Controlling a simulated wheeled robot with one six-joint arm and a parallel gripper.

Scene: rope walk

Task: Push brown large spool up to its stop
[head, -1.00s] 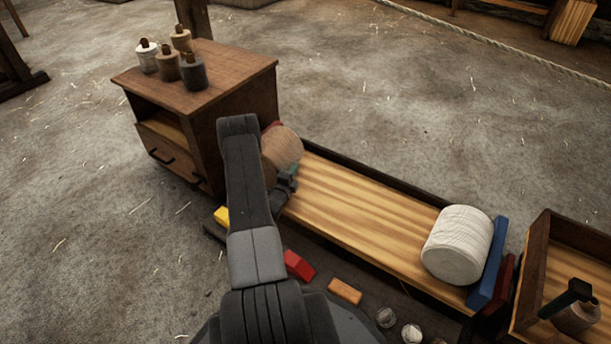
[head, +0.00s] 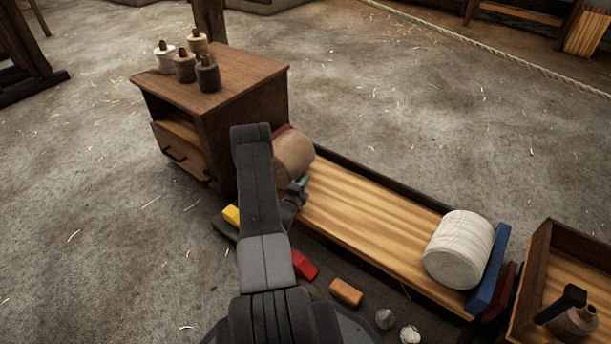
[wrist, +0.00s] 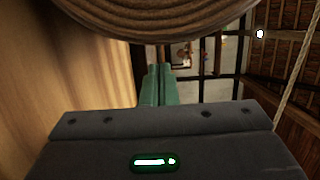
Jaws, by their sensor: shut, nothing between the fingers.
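The brown large spool (head: 293,157) lies on its side at the left end of the wooden trough (head: 370,225), near the dark cabinet. A red piece (head: 281,130) shows just behind its upper left edge; I cannot tell whether they touch. My gripper (head: 304,182) is at the spool's lower right side, partly hidden by my arm. In the wrist view, its green fingers (wrist: 156,85) are together with nothing between them. The spool's wound side (wrist: 165,18) fills the top of that view, close to the fingertips; contact is not clear.
A white large spool (head: 459,249) lies at the trough's right end beside a blue board (head: 488,270). The cabinet (head: 243,120) carries several small bottle-shaped spools. Yellow, red and orange blocks (head: 346,291) lie along the near side. An open box (head: 535,262) stands at right.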

